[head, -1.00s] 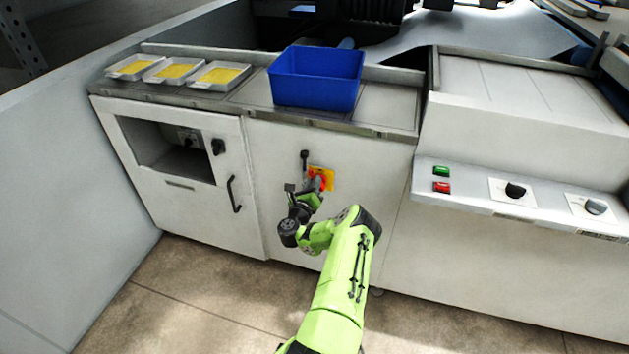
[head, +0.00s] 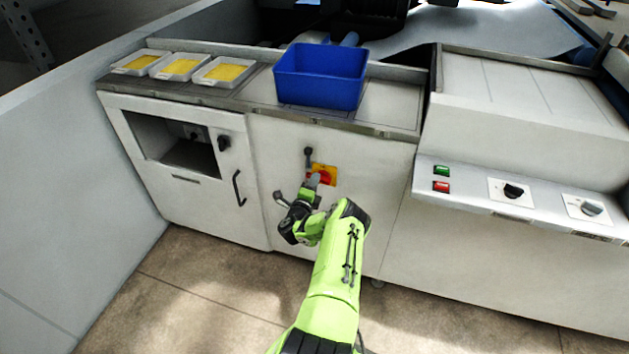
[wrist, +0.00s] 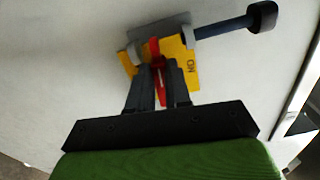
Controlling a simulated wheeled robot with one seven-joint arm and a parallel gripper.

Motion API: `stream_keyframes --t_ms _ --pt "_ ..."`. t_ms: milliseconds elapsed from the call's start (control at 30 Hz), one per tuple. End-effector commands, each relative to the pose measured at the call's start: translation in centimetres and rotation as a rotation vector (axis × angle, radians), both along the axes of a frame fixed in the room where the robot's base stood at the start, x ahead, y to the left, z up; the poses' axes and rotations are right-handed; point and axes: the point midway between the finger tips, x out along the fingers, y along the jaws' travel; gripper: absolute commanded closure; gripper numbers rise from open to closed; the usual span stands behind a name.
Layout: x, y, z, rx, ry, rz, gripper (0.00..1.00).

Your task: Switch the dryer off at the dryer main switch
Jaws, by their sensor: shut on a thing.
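The dryer main switch is a red rotary handle (head: 326,177) on a yellow plate (head: 331,169), set in the white front panel below the blue bin. In the wrist view the red handle (wrist: 161,88) stands between my dark fingers, in front of the yellow plate (wrist: 189,76).
A dark-knobbed lever (head: 308,153) sticks out just above left of the switch, close to my fingers; it shows in the wrist view (wrist: 225,26). A blue bin (head: 318,85) stands on the ledge above. A black door handle (head: 239,188) is at left. Green and red buttons (head: 441,179) are at right.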

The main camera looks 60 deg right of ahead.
Motion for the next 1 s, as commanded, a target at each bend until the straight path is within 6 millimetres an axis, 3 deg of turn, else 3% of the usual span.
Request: stream_keyframes --t_ms 300,833,867,1000 --pt "0.18 0.17 -0.36 -0.014 0.113 0.004 1.00" --pt "0.18 0.19 -0.49 -0.016 0.137 0.006 1.00" --pt "0.18 0.20 -0.50 -0.016 0.137 0.006 0.79" --pt "0.14 0.14 -0.43 -0.018 0.136 0.004 0.57"
